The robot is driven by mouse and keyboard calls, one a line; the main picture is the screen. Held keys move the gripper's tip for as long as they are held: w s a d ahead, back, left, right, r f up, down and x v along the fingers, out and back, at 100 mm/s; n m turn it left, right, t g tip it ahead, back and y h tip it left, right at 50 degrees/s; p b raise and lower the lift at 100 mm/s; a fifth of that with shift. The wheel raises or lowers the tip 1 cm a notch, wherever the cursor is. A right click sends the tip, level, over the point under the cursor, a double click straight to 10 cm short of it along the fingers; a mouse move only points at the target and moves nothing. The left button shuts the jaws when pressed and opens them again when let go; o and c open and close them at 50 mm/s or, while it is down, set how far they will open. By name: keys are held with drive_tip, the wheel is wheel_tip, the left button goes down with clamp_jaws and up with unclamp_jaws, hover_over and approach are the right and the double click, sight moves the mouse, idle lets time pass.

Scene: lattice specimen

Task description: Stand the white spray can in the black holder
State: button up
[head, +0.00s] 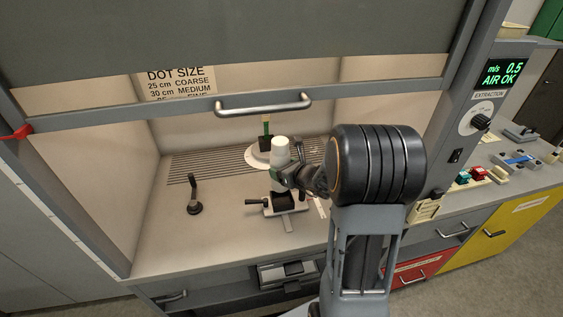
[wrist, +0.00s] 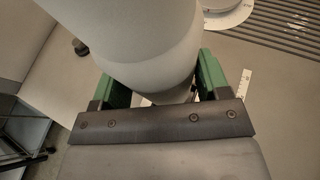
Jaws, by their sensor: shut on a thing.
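The white spray can (head: 280,150) is upright, or nearly so, inside the fume hood. My gripper (head: 281,176) is shut on it, and a green finger pad shows beside the can. In the wrist view the can (wrist: 140,45) fills the gap between the two green fingers of my gripper (wrist: 163,82). The black holder (head: 284,202) is directly below the can in the head view, on a light base with a side handle. My gripper hides the can's lower end, so I cannot tell whether it is above the holder or touches it.
A round white plate (head: 252,158) with a dark and green piece stands behind the can. A black lever (head: 194,196) stands on the hood floor at the left. The raised sash's handle (head: 263,103) crosses above. The floor's front left is clear.

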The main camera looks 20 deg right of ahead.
drive_tip(key=shift+w+d, duration=0.1)
drive_tip(key=shift+d+f+b, duration=0.25)
drive_tip(key=shift+f+b, duration=0.65)
drive_tip(key=shift+f, duration=0.25)
drive_tip(key=shift+f+b, duration=0.9)
drive_tip(key=shift+f, duration=0.4)
drive_tip(key=o, duration=0.5)
drive_tip(key=c, duration=0.3)
